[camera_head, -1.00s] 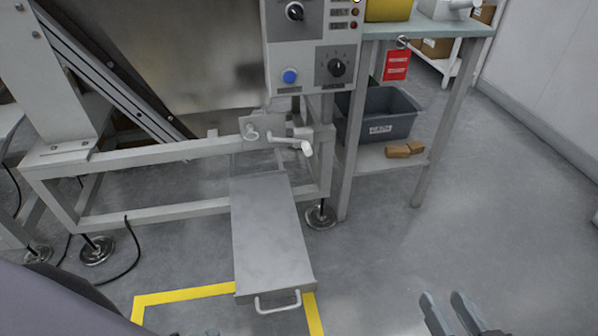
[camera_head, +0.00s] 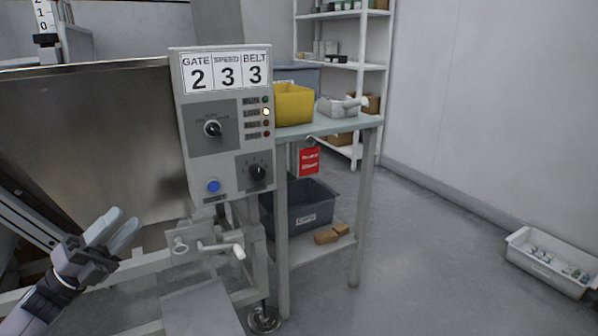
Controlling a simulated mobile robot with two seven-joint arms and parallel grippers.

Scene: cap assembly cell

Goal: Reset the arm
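My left gripper (camera_head: 118,226) is at the lower left, in front of the machine's steel panel. Its two pale fingers point up and to the right with a small gap between them, and nothing shows in the gap. It is apart from the control box and the crank handle, left of both. My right gripper and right arm are out of view.
The control box (camera_head: 221,125) has cards reading 2, 3, 3, dials and a blue button. A crank handle (camera_head: 222,249) sticks out below it. A bench (camera_head: 335,127) holds a yellow bin (camera_head: 294,104). A white crate (camera_head: 549,266) lies on the right; floor between is clear.

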